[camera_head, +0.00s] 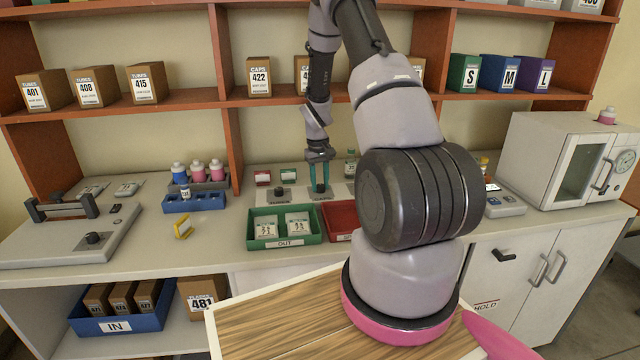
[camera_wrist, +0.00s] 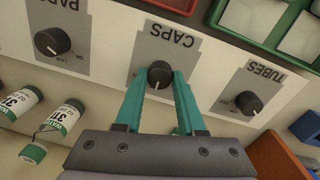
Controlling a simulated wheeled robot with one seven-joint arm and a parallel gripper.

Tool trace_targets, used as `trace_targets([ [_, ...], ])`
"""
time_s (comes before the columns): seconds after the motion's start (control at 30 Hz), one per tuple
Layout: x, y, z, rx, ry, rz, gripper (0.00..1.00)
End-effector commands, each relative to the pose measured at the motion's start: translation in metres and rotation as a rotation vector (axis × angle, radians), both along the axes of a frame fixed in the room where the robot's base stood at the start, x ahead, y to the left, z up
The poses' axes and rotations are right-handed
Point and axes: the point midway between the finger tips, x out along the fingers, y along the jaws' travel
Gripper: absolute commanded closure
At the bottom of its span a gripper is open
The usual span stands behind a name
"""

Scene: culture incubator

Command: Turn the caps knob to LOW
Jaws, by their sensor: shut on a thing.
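The caps knob (camera_wrist: 160,75) is a round black dial on a grey plate labelled CAPS, in the middle of the wrist view. My gripper (camera_wrist: 160,88) has two teal fingers, one on each side of this knob, and is shut on it.
The tubes knob (camera_wrist: 249,103) and another black knob (camera_wrist: 52,41) flank the caps knob. A green OUT tray (camera_head: 285,242) and a red tray (camera_head: 341,221) stand in front. A blue rack (camera_head: 194,202) is left.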

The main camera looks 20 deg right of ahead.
Motion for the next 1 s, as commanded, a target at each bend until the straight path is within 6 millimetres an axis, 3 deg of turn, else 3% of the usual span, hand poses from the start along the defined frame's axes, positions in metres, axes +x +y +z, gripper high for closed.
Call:
trace_targets([
  [0.2, 0.000, -0.001, 0.000, -0.001, 0.000, 0.001, 1.00],
  [0.23, 0.000, 0.000, 0.000, -0.001, 0.000, 0.001, 0.54],
  [0.3, 0.000, 0.000, 0.000, -0.001, 0.000, 0.001, 0.32],
  [0.67, 0.000, 0.000, 0.003, 0.000, -0.001, 0.001, 0.32],
  [0.77, 0.001, 0.000, 0.014, 0.000, -0.003, 0.002, 0.32],
  [1.0, 0.001, 0.002, 0.062, -0.001, -0.005, 0.002, 0.32],
])
